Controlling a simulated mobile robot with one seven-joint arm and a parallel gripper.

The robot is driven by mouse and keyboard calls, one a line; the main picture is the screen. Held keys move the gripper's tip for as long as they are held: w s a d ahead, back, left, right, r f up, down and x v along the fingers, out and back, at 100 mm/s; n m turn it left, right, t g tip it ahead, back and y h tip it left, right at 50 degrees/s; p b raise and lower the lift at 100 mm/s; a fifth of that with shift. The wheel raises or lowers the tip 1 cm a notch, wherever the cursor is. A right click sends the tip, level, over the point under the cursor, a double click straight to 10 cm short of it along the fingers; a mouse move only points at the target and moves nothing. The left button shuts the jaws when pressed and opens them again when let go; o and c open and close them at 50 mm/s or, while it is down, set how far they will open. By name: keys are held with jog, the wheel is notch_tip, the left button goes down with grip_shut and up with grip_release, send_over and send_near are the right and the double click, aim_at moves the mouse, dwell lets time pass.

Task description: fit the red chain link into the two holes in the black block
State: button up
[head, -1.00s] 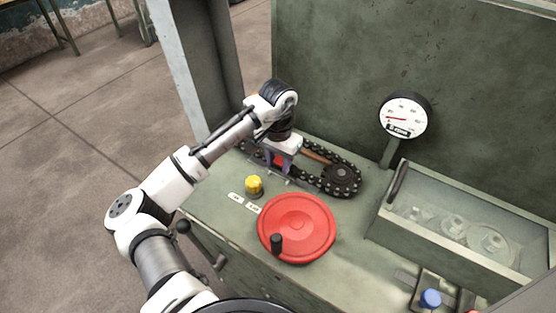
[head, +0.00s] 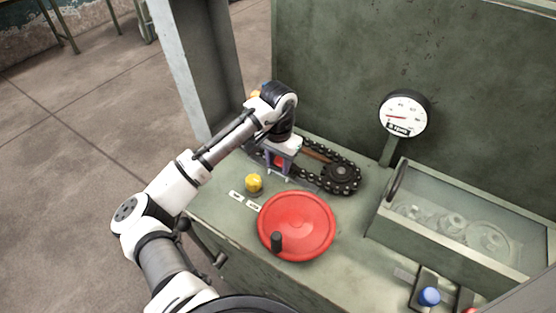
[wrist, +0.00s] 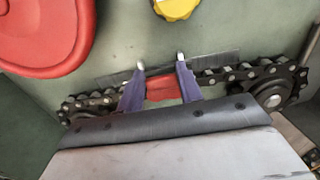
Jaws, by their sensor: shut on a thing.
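My gripper (wrist: 161,72) is shut on the red chain link (wrist: 163,87), which shows between its two purple fingers in the wrist view. In the head view my gripper (head: 278,172) points down at the near side of the black chain (head: 340,178), with a bit of red between the fingers. The chain runs to both sides of the link in the wrist view (wrist: 219,76). I cannot make out the black block or its two holes; the gripper hides much of that spot. Whether the link touches the chain is unclear.
A red handwheel (head: 297,225) with a black knob and a yellow knob (head: 254,183) stand close in front of my gripper. A gauge (head: 404,115) and a glass-topped box (head: 460,225) are to the right. A blue button (head: 429,296) is at the lower right.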

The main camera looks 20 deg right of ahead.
jog(key=o, duration=1.7)
jog(key=shift+r, duration=0.1)
jog(key=shift+r+p, duration=2.65)
jog(key=shift+r, duration=1.5)
